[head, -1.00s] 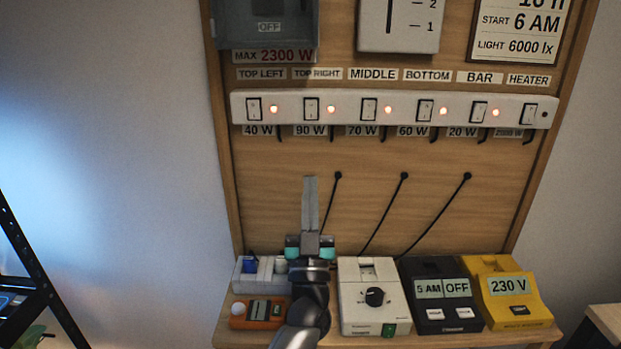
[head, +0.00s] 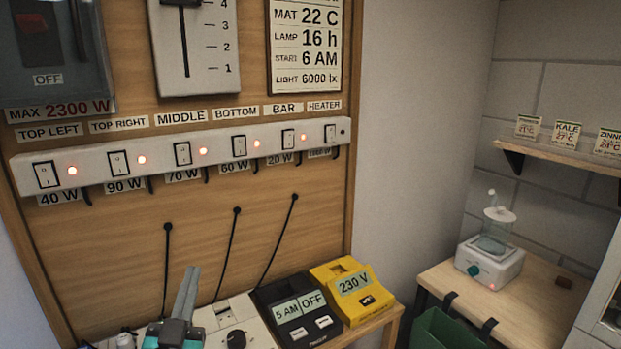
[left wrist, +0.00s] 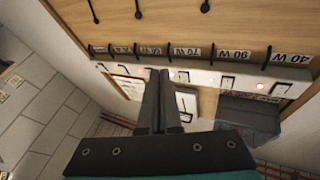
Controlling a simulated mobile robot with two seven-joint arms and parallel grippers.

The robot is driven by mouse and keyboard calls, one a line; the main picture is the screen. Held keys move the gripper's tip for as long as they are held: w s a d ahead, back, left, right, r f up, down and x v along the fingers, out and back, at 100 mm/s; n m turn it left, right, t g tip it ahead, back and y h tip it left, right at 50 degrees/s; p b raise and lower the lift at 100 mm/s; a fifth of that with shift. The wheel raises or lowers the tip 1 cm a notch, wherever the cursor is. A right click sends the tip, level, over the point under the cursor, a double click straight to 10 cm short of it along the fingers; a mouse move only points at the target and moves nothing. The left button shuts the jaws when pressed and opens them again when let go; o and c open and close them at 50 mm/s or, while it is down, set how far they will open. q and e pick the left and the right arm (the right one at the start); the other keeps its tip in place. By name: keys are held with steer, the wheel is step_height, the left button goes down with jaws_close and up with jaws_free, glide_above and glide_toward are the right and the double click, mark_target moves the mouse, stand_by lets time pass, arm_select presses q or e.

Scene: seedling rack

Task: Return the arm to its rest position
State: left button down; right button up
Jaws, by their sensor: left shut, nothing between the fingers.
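My left gripper (head: 187,292) stands at the bottom left of the head view, fingers together and pointing up, with nothing between them. It is in front of the wooden panel, near the white dial box (head: 232,325). In the left wrist view the shut fingers (left wrist: 158,85) point toward the panel, whose switch strip (left wrist: 205,75) lies beyond them. Most of the left arm is outside the head view. My right gripper is not in view.
A switch strip (head: 100,170) with lit red lamps crosses the panel. A black timer (head: 297,310) and a yellow meter (head: 352,292) sit on the shelf. At right, a table (head: 545,298) holds a white device (head: 490,262); a green bin (head: 450,330) hangs at its front.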

arm_select(q)
steer(key=s+d+f+m+g+h, duration=0.1)
steer(key=s+d+f+g+h, duration=0.1)
steer(key=s+d+f+g, duration=0.45)
steer(key=s+d+f+m+g+h, duration=0.15)
steer(key=s+f+g, duration=0.25)
steer(key=f, duration=0.5)
steer(key=s+a+f+n+g+y, duration=0.1)
steer(key=s+a+f+g, duration=0.2)
steer(key=s, duration=0.6)
steer(key=s+f+n+g+y, duration=0.1)
steer(key=s+f+g, duration=0.1)
steer(key=s+g, duration=0.5)
steer(key=s+f+b, duration=0.3)
steer(key=f+b, duration=0.2)
steer(key=f, duration=2.2)
steer(key=s+a+f+b, duration=0.3)
steer(key=s+f+b, duration=0.2)
steer(key=s+f, duration=1.1)
step_height(320, 180, down, 4)
steer(key=shift+r, duration=0.1)
